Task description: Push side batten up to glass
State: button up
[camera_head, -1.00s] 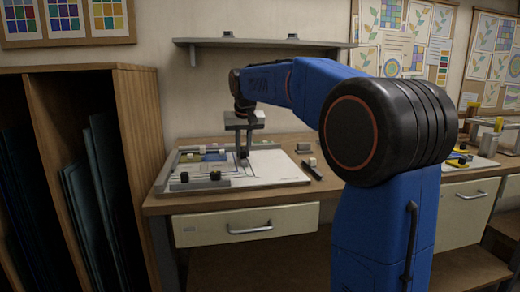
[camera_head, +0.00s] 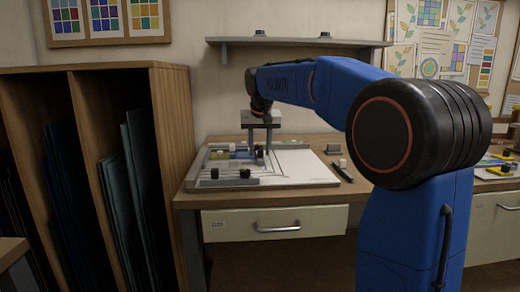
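My gripper (camera_head: 259,148) is above the white work board (camera_head: 300,168) on the bench, pointing down over its back middle part. Its two fingers look apart, with nothing seen between them. The small glass piece with yellow and blue patches (camera_head: 232,153) lies just left of the fingers. Grey battens edge the board: one along the left side (camera_head: 197,168) and one at the front (camera_head: 225,182) with black knobs (camera_head: 214,174). I cannot tell which is the side batten, nor whether the fingertips touch anything.
A dark bar (camera_head: 343,172) and a small white block (camera_head: 343,163) lie right of the board. A grey block (camera_head: 333,149) stands behind them. A wooden rack (camera_head: 172,120) with dark sheets is at left. A shelf (camera_head: 300,42) hangs above the bench.

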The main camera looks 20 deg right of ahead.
jog(key=v, duration=1.7)
jog(key=shift+r, duration=0.15)
